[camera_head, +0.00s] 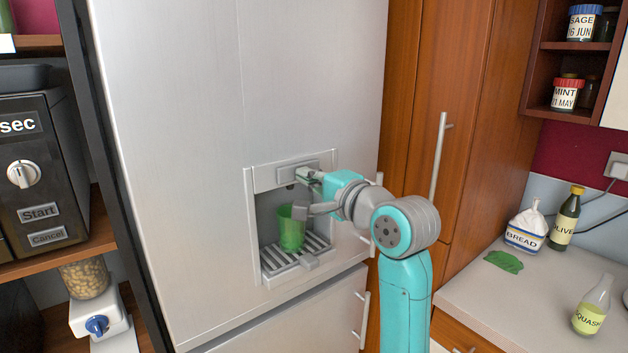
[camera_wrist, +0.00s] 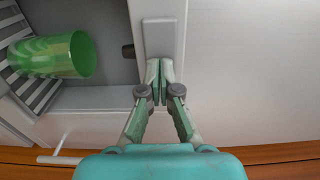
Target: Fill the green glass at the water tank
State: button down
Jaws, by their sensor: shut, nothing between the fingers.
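The green glass (camera_head: 291,229) stands upright on the slatted drip grille (camera_head: 300,250) in the recess of the fridge-like water tank (camera_head: 249,215). In the wrist view the glass (camera_wrist: 55,56) is at the upper left, its open rim facing the spout side. I cannot tell whether it holds water. My gripper (camera_head: 308,190) is at the dispenser panel, above and to the right of the glass. In the wrist view its fingertips (camera_wrist: 158,72) are together and empty, at the edge of the grey panel piece (camera_wrist: 160,38). I cannot tell whether they touch it. The dark spout (camera_wrist: 128,51) is beside that piece.
A counter (camera_head: 530,310) on the right holds a squash bottle (camera_head: 591,308), a bread bag (camera_head: 527,228), an olive bottle (camera_head: 565,220) and a green cloth (camera_head: 505,261). A dark oven (camera_head: 38,170) stands at the left. Door handles (camera_head: 440,155) stick out beside my arm.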

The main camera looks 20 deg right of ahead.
jog(key=shift+x, duration=0.85)
jog(key=shift+w+a, duration=0.15)
dwell(1.4)
